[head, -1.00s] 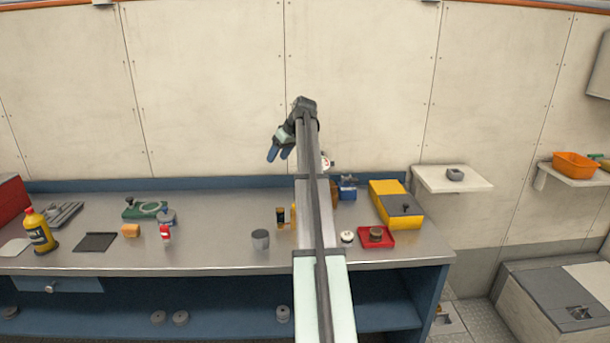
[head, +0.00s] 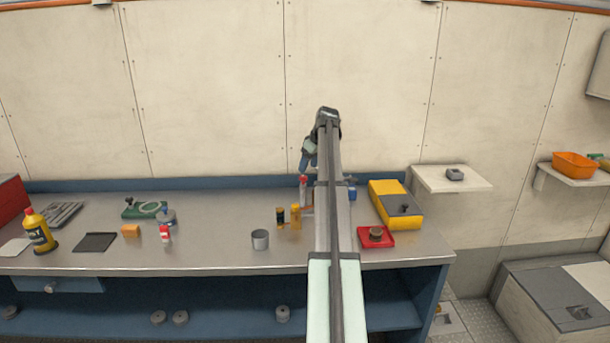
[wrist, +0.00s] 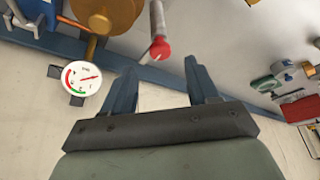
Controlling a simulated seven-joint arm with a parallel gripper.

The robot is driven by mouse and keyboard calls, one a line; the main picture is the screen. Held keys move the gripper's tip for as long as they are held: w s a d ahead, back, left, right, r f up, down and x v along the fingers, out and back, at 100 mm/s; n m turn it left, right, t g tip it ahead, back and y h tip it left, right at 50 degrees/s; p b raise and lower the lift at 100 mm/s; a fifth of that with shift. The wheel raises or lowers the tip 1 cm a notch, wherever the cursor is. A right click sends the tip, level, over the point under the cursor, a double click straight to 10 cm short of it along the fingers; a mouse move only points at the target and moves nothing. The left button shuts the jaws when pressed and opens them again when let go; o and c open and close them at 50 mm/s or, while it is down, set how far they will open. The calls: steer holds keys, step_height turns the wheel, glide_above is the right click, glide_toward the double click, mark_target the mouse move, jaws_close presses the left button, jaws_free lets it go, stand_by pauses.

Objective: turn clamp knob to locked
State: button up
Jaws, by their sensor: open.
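My gripper (head: 309,155) is above the back of the bench, near the wall. In the wrist view my gripper (wrist: 160,68) is open with nothing between its fingers. I cannot tell for sure which part is the clamp knob. A blue fixture (head: 351,190) at the bench back is mostly behind my arm; a blue body (wrist: 33,12) shows in the wrist view's top left corner. A brass round part (wrist: 105,13) and a dial gauge (wrist: 81,78) are beside it. A green device (head: 143,209) with a blue-grey round part (head: 166,216) sits at left on the bench.
A red-capped tube (head: 303,188) stands close below my gripper. Amber bottles (head: 295,215), a grey cup (head: 260,240), a yellow case (head: 393,204) and a red tray (head: 390,242) stand nearby. The bench's left middle has free room. The wall is close behind.

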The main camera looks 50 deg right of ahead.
mark_target(303, 177)
steer(key=shift+x, duration=2.6)
steer(key=shift+w, duration=0.1)
steer(key=shift+c, duration=0.3)
steer(key=c, duration=1)
